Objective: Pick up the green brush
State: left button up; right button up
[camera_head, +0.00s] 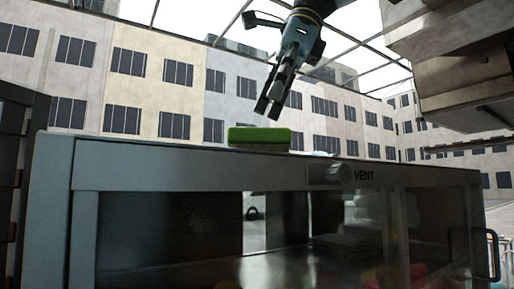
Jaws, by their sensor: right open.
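The green brush (259,136) lies flat on top of a grey metal cabinet (190,168), near its front edge. My left gripper is not in view.
The cabinet has a glass front, a "VENT" label (363,175) with a knob (338,173), and a handle (487,254) at right. A large metal structure (455,70) overhangs at upper right. A dark panel (22,160) stands at left.

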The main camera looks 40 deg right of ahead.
aim_at(259, 137)
jog(key=shift+w+a+f, duration=0.1)
jog(key=shift+w+f, duration=0.15)
jog(key=shift+f, duration=0.25)
jog(key=x, duration=0.4)
jog(key=shift+f+b, duration=0.15)
jog(key=shift+b, duration=0.25)
jog(key=shift+w+a+f, duration=0.1)
jog(key=shift+w+f, duration=0.1)
jog(key=shift+f, duration=0.3)
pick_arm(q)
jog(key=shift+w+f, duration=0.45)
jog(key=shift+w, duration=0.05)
pick_arm(e)
jog(key=shift+f, duration=0.1)
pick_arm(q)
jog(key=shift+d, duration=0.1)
pick_arm(e)
jog(key=shift+f, duration=0.15)
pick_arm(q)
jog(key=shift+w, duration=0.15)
pick_arm(e)
jog(key=c, duration=1.3)
